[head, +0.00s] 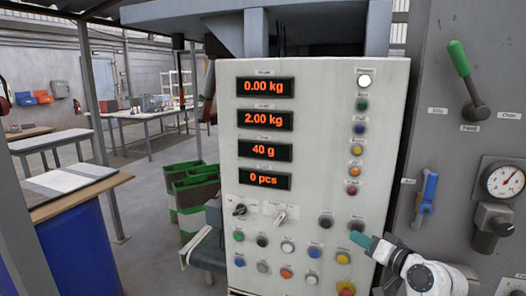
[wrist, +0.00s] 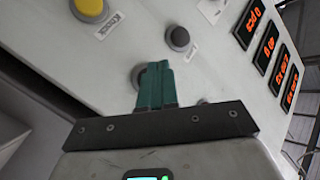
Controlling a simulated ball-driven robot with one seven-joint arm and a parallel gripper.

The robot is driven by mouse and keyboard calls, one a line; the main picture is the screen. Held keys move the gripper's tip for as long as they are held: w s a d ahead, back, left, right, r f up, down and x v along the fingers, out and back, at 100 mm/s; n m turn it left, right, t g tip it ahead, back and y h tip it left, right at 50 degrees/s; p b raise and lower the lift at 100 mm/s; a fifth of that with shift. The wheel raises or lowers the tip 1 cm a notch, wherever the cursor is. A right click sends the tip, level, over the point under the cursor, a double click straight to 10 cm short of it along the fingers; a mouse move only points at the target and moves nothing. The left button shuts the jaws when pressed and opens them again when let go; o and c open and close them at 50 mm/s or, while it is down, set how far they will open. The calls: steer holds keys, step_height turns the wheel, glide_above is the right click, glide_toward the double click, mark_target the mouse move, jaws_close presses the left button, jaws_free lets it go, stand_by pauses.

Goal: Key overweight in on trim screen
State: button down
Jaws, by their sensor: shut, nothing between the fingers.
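The white control panel (head: 310,180) carries several orange-lit displays. The third, the trim screen (head: 264,152), reads 40 g; its label is small and blurred. Above it, one display (head: 265,119) reads 2.00 kg and the top one (head: 266,87) reads 0.00 kg. My gripper (head: 359,240) is shut, with teal fingers at the panel's lower right, just below a dark button (head: 356,225). In the wrist view the closed fingertips (wrist: 154,68) partly cover a round grey button (wrist: 136,76); I cannot tell whether they touch it. Another dark button (wrist: 178,38) stands clear beside them.
The bottom display (head: 264,180) reads 0 pcs. Several coloured buttons fill the panel's lower part, with a black selector (head: 239,210) and a column of lamps at right. A green-handled lever (head: 461,65) and a pressure gauge (head: 504,181) are on the grey cabinet to the right.

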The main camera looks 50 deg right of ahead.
steer(key=s+a+p, duration=0.1)
steer(key=s+a, duration=0.1)
steer(key=a, duration=0.3)
steer(key=shift+s+a, duration=0.15)
steer(key=shift+a, duration=0.15)
stand_by(0.4)
stand_by(2.0)
steer(key=w+d+b, duration=0.2)
steer(key=d, duration=0.3)
steer(key=shift+w+d, duration=0.15)
steer(key=shift+d, duration=0.15)
stand_by(0.8)
stand_by(1.9)
steer(key=shift+w+d, duration=0.2)
steer(key=shift+d, duration=0.2)
